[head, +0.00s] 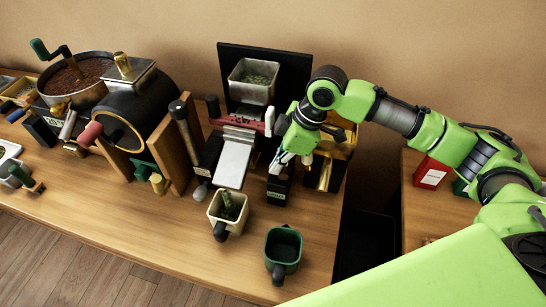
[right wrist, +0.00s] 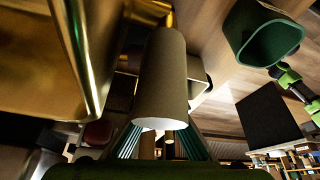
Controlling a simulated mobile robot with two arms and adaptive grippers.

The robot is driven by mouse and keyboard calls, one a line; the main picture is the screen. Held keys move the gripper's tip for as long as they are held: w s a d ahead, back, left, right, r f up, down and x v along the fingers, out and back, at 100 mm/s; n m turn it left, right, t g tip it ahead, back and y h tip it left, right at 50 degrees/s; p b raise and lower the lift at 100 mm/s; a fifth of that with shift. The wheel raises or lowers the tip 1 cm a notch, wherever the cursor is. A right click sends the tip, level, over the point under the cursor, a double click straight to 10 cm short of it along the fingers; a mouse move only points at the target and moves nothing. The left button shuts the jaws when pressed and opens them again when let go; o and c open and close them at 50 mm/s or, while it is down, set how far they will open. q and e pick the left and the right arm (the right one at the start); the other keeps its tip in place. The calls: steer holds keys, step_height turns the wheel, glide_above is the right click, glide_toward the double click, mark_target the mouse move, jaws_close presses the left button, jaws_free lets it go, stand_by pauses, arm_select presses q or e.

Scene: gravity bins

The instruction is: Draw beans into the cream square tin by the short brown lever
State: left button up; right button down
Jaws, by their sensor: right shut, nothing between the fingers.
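The cream square tin (head: 214,216) stands on the table below the chute, with its dark handle toward the front. Green contents show inside it. My right gripper (head: 279,166) is shut and empty, in front of the dispensers and above a black labelled block. In the right wrist view a brownish cylinder (right wrist: 163,80), seemingly a lever grip, is close ahead of the gripper (right wrist: 160,142); I cannot tell if they touch. Part of the lever is hidden by my arm in the head view. My left gripper does not show.
A dark green tin (head: 283,247) stands to the right of the cream tin near the front edge. A grey bin (head: 237,87) of green beans stands behind. A brass bin (right wrist: 35,65) is close by. A grinder (head: 140,105) stands left.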

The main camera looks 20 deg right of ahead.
steer(key=shift+s+d+r+n+p, duration=0.25)
steer(key=shift+d+n+p, duration=0.15)
steer(key=shift+n+p, duration=0.25)
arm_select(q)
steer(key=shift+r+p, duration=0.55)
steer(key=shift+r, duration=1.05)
arm_select(e)
steer(key=shift+s+d+f+g, duration=0.2)
steer(key=shift+d+g, duration=0.1)
steer(key=shift+d, duration=0.1)
step_height(320, 180, up, 10)
